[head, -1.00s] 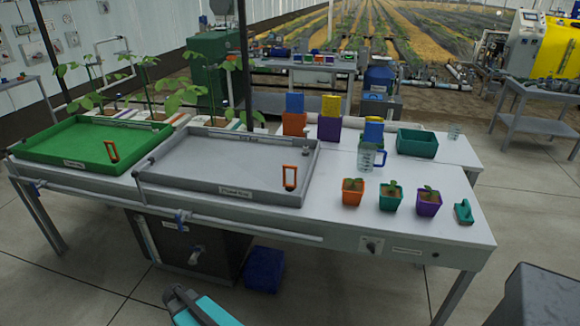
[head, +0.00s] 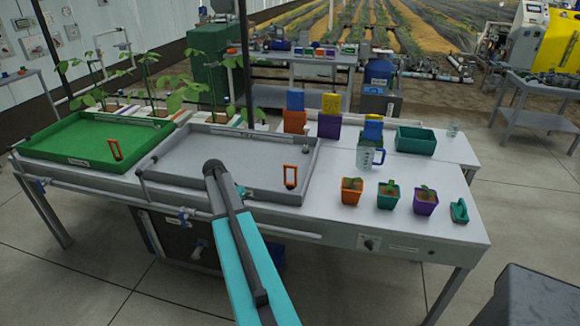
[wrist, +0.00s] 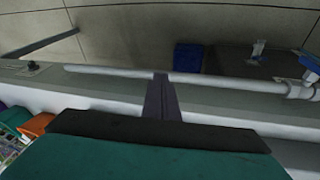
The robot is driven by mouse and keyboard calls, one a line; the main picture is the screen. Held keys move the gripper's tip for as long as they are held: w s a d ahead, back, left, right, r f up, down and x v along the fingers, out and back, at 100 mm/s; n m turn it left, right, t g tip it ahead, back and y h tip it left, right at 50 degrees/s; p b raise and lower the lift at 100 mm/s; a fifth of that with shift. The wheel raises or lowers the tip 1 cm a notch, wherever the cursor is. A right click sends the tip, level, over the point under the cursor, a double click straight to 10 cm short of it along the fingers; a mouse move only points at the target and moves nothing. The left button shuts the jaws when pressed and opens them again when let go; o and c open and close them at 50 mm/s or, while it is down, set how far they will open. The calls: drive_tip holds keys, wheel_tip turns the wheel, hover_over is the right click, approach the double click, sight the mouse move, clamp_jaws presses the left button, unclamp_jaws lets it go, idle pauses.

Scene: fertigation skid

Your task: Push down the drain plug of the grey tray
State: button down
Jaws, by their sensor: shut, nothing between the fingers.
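The grey tray (head: 178,193) lies on the bench beside the green tray. An upright orange loop handle (head: 290,176) stands at its front right and seems to belong to the drain plug. A small grey fitting (head: 306,154) is at the tray's right wall. I cannot tell whether the plug is raised. In the wrist view my gripper (wrist: 162,80) is shut and empty, over the bench's front edge and the white pipe (wrist: 215,78). In the head view my arm rises across the tray's front; the fingertips cannot be made out there.
The green tray (head: 63,161) is at the left. A blue bin (wrist: 187,56) stands on the floor below the bench.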

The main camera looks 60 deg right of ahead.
drive_tip(key=s+d+r+m+h+p, duration=0.1)
drive_tip(key=s+d+r+m, duration=0.2)
drive_tip(key=d+r, duration=0.85)
drive_tip(key=m+p, duration=0.1)
drive_tip(key=m, duration=0.2)
approach(291, 166)
drive_tip(key=shift+w+a+h, duration=0.2)
drive_tip(key=shift+a+h, duration=0.05)
drive_tip(key=shift+h, duration=0.15)
drive_tip(key=shift+b+x, duration=0.95)
drive_tip(key=shift+x, duration=2.5)
drive_tip(key=shift+s, duration=0.1)
